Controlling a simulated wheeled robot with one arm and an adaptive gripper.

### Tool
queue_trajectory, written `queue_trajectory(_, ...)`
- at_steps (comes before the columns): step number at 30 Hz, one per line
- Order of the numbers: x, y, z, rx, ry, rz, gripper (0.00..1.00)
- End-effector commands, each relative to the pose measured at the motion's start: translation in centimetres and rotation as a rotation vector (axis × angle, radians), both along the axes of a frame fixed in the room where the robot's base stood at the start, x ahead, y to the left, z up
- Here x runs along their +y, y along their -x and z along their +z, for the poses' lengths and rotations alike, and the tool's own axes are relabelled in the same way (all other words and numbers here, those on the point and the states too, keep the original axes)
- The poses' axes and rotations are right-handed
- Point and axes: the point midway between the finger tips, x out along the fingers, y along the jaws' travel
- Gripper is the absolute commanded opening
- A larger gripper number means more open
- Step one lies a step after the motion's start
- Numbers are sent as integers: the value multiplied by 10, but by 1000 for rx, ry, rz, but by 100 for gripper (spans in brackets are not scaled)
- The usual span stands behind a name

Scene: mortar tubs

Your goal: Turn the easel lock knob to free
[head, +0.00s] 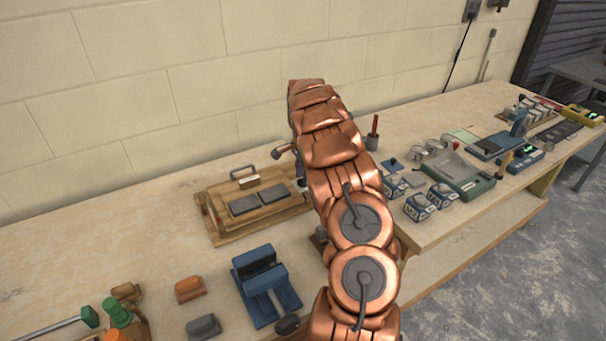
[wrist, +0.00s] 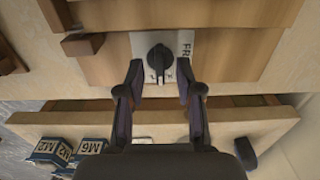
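The easel lock knob (wrist: 159,59) is black with a raised grip bar and sits on a pale plate (wrist: 143,44) on a wooden board (wrist: 108,65). Its bar runs up and down in the wrist view. Letters starting "FR" show at the plate's right; the rest is hidden behind a finger. My gripper (wrist: 159,72) is open, one fingertip on each side of the knob, with a visible gap to it on both sides. In the head view my copper arm hides the knob and gripper.
Blocks marked M2 (wrist: 48,149) and M6 (wrist: 90,147) lie at lower left in the wrist view. In the head view, a wooden board with grey pads (head: 222,230), a blue clamp-like tool (head: 262,285) and a grey-green tray (head: 452,172) stand on the bench.

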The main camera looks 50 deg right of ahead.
Motion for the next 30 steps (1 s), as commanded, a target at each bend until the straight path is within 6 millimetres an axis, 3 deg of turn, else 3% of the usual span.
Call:
queue_trajectory(12,1,0,-9,1,-1,1,35)
queue_trajectory(22,1,0,-9,0,-1,1,1)
queue_trajectory(30,1,0,-9,1,-1,1,0)
